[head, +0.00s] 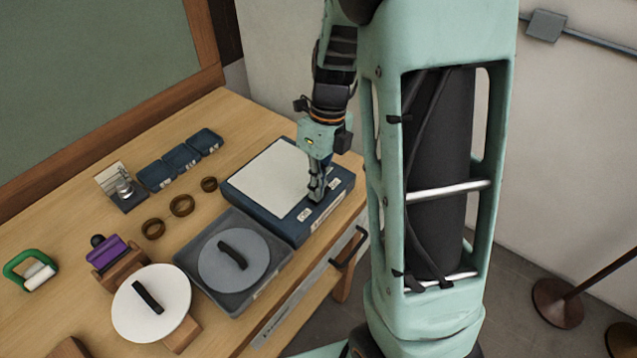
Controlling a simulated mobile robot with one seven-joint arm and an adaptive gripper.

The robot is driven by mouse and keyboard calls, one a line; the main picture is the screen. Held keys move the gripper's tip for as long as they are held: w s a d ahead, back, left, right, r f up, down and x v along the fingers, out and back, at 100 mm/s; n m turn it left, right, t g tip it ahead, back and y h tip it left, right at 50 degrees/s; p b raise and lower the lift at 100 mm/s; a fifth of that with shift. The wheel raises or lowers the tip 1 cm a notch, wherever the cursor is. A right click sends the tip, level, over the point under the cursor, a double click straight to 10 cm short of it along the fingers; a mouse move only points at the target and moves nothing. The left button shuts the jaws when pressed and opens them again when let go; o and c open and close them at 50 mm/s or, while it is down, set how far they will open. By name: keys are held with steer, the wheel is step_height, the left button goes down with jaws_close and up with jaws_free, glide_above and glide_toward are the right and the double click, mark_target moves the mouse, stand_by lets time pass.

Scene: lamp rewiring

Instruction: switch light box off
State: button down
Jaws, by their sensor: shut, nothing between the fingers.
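The light box (268,178) is a dark blue box with a pale, flat top panel, at the right end of the wooden bench. Small light labels or controls show along its front right edge, and its panel looks white; I cannot tell for sure whether it is lit. My gripper (315,195) points down with its fingers shut and empty, at the front right part of the box top. The tips are at or just above the surface; I cannot tell whether they touch. The switch itself cannot be made out and may be hidden by my gripper.
A grey tray (184,262) with a grey disc (234,274) stands left of the box. A white disc (150,318) on a wooden stand is in front.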

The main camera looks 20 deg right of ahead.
steer(key=shift+d, duration=0.1)
steer(key=shift+w+d+r+p, duration=0.1)
steer(key=shift+w+d+p, duration=0.2)
steer(key=shift+w+d, duration=0.2)
